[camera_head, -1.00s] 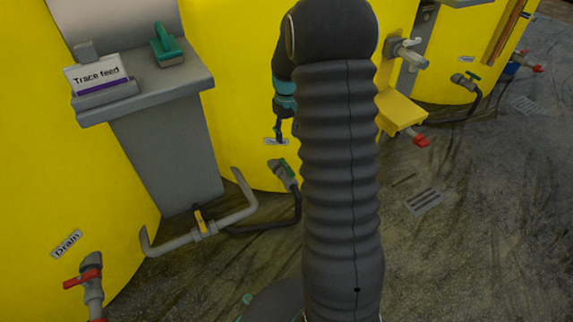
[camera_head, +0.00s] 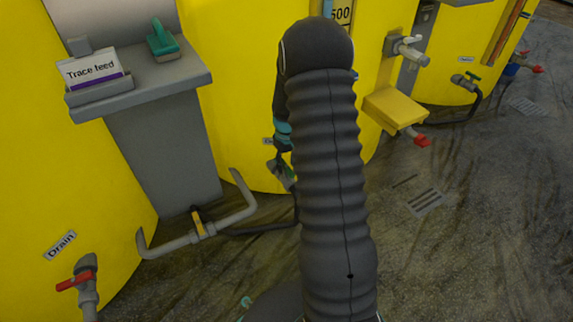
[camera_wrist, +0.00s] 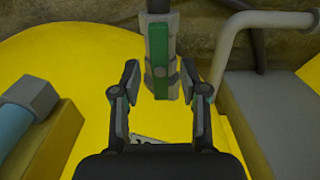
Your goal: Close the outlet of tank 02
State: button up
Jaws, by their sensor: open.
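The outlet valve, with a green lever (camera_wrist: 160,62) on a grey body, sits low on the middle yellow tank (camera_head: 235,110). In the wrist view the lever lies in line with the pipe. My gripper (camera_wrist: 161,80) is open, with one finger on each side of the lever and a visible gap to it on the left. I cannot tell whether the right finger touches the valve. In the head view my gripper (camera_head: 277,163) is at the valve (camera_head: 289,181), which my arm partly hides. The tank's small label (camera_head: 267,141) is mostly covered.
A grey pipe with a yellow-handled valve (camera_head: 199,222) runs left of the outlet. A grey stand (camera_head: 165,150) rises behind it. A red-handled drain valve (camera_head: 76,281) is at lower left. A yellow box (camera_head: 395,108) juts out at right. The right floor is mostly clear.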

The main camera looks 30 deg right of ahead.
jog(key=shift+f, duration=0.15)
jog(key=shift+c, duration=0.3)
grip_shut()
jog(key=m, duration=0.4)
jog(key=shift+m+p, duration=0.3)
jog(key=shift+m, duration=0.1)
jog(key=m, duration=0.4)
jog(key=shift+m, duration=0.3)
jog(key=m, duration=0.4)
jog(key=shift+p, duration=0.35)
jog(key=shift+m, duration=2.3)
